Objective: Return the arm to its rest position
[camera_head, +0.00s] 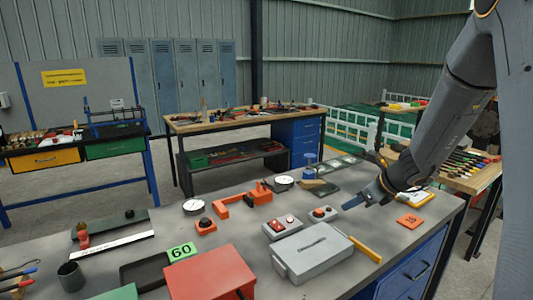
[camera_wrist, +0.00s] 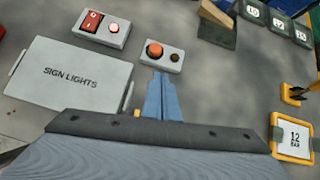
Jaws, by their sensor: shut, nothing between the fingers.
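My arm reaches in from the right in the head view. My gripper (camera_head: 347,204) is above the grey workbench (camera_head: 250,222), pointing left and down. Its fingers are together and empty, and they also show closed in the wrist view (camera_wrist: 160,80). In the wrist view the fingertips are just below a small grey box with an orange button (camera_wrist: 162,56); whether they touch it I cannot tell. That box also shows left of the gripper in the head view (camera_head: 322,214).
A grey "SIGN LIGHTS" box (camera_wrist: 70,75) and a red-switch box (camera_wrist: 100,28) are close by. A yellow-framed "12 BAR" card (camera_wrist: 293,138) lies right. A red box (camera_head: 210,274) stands at the front. A tool table (camera_head: 480,181) is beyond the bench's right side.

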